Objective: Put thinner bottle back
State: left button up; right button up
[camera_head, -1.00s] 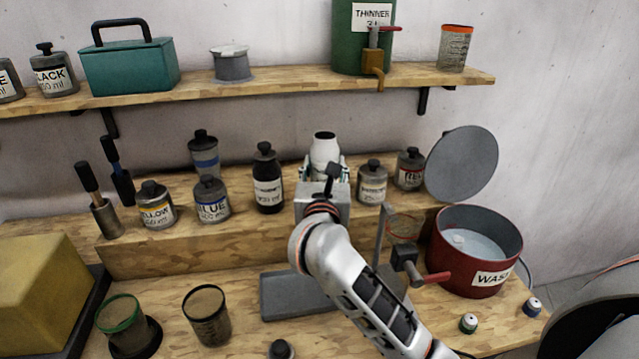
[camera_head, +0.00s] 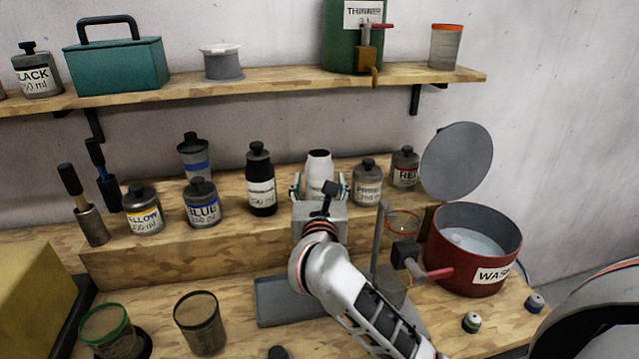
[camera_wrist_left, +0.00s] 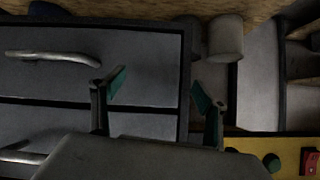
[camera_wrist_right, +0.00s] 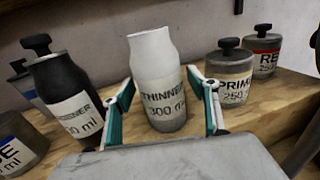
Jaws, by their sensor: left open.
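The white thinner bottle (camera_head: 319,168), without a cap and labelled THINNER 300 ml, stands upright on the raised wooden step, between the black-topped bottle (camera_head: 261,180) and the primer bottle (camera_head: 367,182). It also shows in the right wrist view (camera_wrist_right: 160,85). My right gripper (camera_wrist_right: 164,100) is open around it, one finger on each side, with a gap at least on the right side. The gripper body hides the bottle's lower part in the head view. My left gripper (camera_wrist_left: 155,90) is open and empty before grey drawers (camera_wrist_left: 150,70); it is out of the head view.
Red (camera_head: 405,168), blue (camera_head: 202,203) and yellow (camera_head: 144,211) paint bottles stand along the step. A red wash pot (camera_head: 455,260) with a raised lid is at the right. A grey tray (camera_head: 285,300) and mesh-like cups (camera_head: 200,322) are in front. A shelf (camera_head: 270,85) runs above.

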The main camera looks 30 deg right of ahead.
jog(key=shift+r, duration=0.1)
jog(key=shift+s+a+r, duration=0.1)
jog(key=shift+s, duration=0.05)
jog(key=v, duration=1.1)
jog(key=shift+s+b, duration=0.3)
jog(key=shift+b, duration=0.1)
jog(key=shift+a, duration=0.15)
